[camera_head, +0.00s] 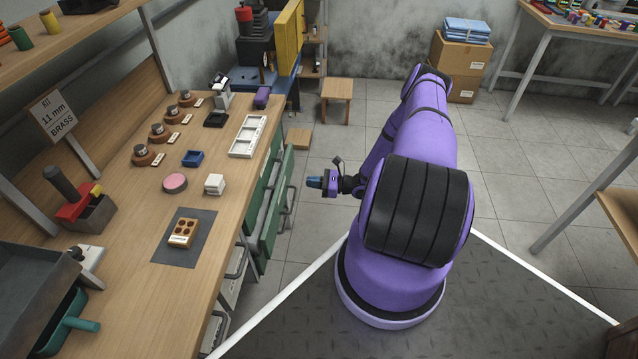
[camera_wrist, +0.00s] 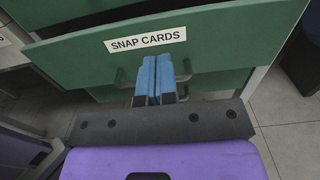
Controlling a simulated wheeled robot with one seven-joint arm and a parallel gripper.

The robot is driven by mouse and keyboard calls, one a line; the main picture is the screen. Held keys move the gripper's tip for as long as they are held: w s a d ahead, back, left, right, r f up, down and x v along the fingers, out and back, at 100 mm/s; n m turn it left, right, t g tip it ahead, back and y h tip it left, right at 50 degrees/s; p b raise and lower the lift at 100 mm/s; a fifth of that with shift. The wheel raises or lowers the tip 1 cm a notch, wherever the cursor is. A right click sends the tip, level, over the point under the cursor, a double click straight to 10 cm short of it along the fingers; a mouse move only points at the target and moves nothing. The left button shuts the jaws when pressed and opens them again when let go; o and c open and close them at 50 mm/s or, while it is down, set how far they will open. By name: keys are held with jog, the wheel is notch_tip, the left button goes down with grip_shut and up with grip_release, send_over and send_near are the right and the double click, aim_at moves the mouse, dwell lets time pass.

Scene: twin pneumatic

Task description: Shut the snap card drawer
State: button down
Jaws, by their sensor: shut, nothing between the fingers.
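The snap card drawer has a green front (camera_wrist: 225,35) with a white label reading SNAP CARDS (camera_wrist: 146,41). In the head view a green drawer front (camera_head: 270,225) stands out from the bench's right side, so it looks partly open. A grey handle (camera_wrist: 121,76) shows below the label, partly hidden behind my fingers. My gripper (camera_wrist: 155,62) is shut and empty, its blue fingertips pointing at the front just under the label. Whether they touch it I cannot tell. In the head view my gripper (camera_head: 314,182) is right of the drawers.
The wooden bench (camera_head: 215,215) holds a grey mat with a brown block (camera_head: 183,233), a white tray (camera_head: 248,136) and several small parts. Another green front (camera_head: 283,170) is farther along the bench. A small stool (camera_head: 337,89) stands beyond. The tiled floor around my gripper is clear.

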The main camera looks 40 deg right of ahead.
aim_at(283, 179)
jog(key=x, duration=0.8)
jog(key=shift+w, duration=0.2)
jog(key=shift+a, duration=0.1)
jog(key=shift+x, duration=1.25)
jog(key=shift+s, duration=0.1)
